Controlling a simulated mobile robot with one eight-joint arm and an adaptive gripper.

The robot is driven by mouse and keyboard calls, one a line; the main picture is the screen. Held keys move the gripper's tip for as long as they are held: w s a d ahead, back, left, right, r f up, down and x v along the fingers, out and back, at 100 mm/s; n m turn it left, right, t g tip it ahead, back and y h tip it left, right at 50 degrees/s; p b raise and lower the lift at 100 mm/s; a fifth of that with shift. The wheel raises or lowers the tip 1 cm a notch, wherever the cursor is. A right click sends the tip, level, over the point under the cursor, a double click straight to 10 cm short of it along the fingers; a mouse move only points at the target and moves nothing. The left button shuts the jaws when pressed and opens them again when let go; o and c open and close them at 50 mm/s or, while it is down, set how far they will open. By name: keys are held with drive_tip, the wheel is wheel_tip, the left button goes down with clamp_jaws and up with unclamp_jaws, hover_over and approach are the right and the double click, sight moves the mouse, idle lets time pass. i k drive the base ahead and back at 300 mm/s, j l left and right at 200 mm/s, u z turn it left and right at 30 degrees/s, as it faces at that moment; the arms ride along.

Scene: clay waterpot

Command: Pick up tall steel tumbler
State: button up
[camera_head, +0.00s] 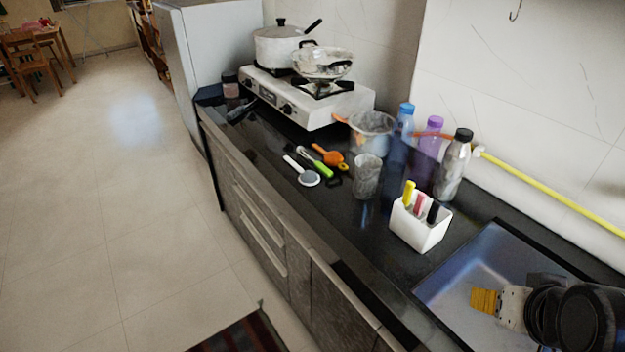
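A grey, metallic-looking tall tumbler (367,176) stands upright on the dark counter (330,225), left of the white holder and in front of the bottles. I take it for the steel tumbler. My gripper (484,301) is at the lower right over the sink, with yellow at its tip and black arm parts behind it. It is well apart from the tumbler, to its right and nearer to me. The gap between its fingers is not clear, and I see nothing held in it.
A white holder (419,229) with coloured handles stands between tumbler and sink (470,262). Behind are a clear bowl (372,125), blue (404,124) and purple (431,137) bottles and a black-capped bottle (452,168). Utensils (328,154) lie left; a stove (318,103) stands farther back.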

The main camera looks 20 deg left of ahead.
sight(366, 178)
drive_tip(key=u, duration=0.6)
drive_tip(key=i+j+z, duration=0.3)
drive_tip(key=j, duration=0.25)
drive_tip(key=i+j+z, duration=0.1)
drive_tip(key=j+z, duration=0.25)
drive_tip(key=j, duration=0.2)
drive_tip(key=j+z, duration=0.3)
drive_tip(key=j, duration=0.35)
drive_tip(key=i+j+z, duration=0.1)
drive_tip(key=j+z, duration=0.2)
drive_tip(key=j, duration=0.35)
